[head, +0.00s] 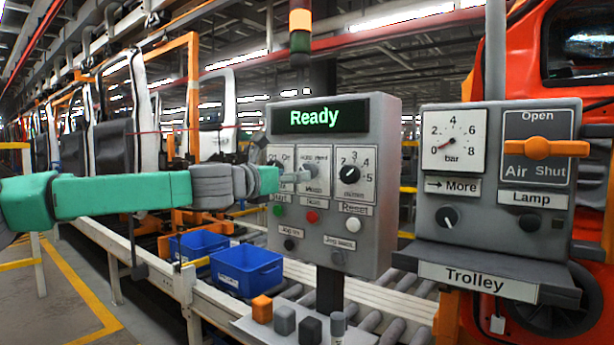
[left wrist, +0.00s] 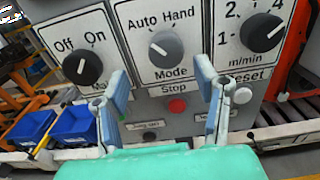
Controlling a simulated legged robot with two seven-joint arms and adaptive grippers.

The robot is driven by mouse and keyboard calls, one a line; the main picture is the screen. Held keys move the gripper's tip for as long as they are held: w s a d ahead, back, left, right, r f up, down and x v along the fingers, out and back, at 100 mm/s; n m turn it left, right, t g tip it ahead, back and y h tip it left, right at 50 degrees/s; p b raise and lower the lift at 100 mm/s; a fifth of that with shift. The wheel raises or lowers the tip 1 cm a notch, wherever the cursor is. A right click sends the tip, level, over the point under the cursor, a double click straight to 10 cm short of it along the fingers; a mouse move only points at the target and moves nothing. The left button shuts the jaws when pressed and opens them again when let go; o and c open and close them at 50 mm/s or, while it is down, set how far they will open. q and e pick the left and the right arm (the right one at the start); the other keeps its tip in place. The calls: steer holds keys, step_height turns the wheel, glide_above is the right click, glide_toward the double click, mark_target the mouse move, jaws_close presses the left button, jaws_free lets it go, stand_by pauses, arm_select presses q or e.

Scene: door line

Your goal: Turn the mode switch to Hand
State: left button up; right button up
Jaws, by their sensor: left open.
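The mode switch (left wrist: 166,50) is a grey round knob under the words Auto and Hand in the left wrist view. Its pale mark appears to point up and left, towards Auto. In the head view the mode switch (head: 311,170) is partly covered by my left gripper (head: 292,177), which reaches in from the left to the panel's front. In the left wrist view my left gripper (left wrist: 166,92) has its two fingers spread apart, below and to either side of the knob, with nothing between them. Contact with the knob cannot be made out. My right gripper is not in view.
The black On/Off knob (left wrist: 82,66) is left of the mode switch, and the black speed knob (left wrist: 263,32) is right of it. The red Stop button (left wrist: 177,106) sits just below. The trolley panel (head: 492,240) stands right. Blue bins (head: 246,270) are below left.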

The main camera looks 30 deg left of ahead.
arm_select(q)
steer(key=w, duration=0.2)
steer(key=w+d, duration=0.1)
steer(key=w, duration=0.2)
steer(key=shift+d+r, duration=0.15)
steer(key=shift+w+d, duration=0.25)
steer(key=shift+d, duration=0.1)
steer(key=shift+a, duration=0.2)
steer(key=shift+a, duration=0.2)
steer(key=c, duration=0.3)
steer(key=shift+a, duration=0.25)
steer(key=c, duration=0.9)
steer(key=shift+o, duration=0.2)
steer(key=shift+d, duration=0.2)
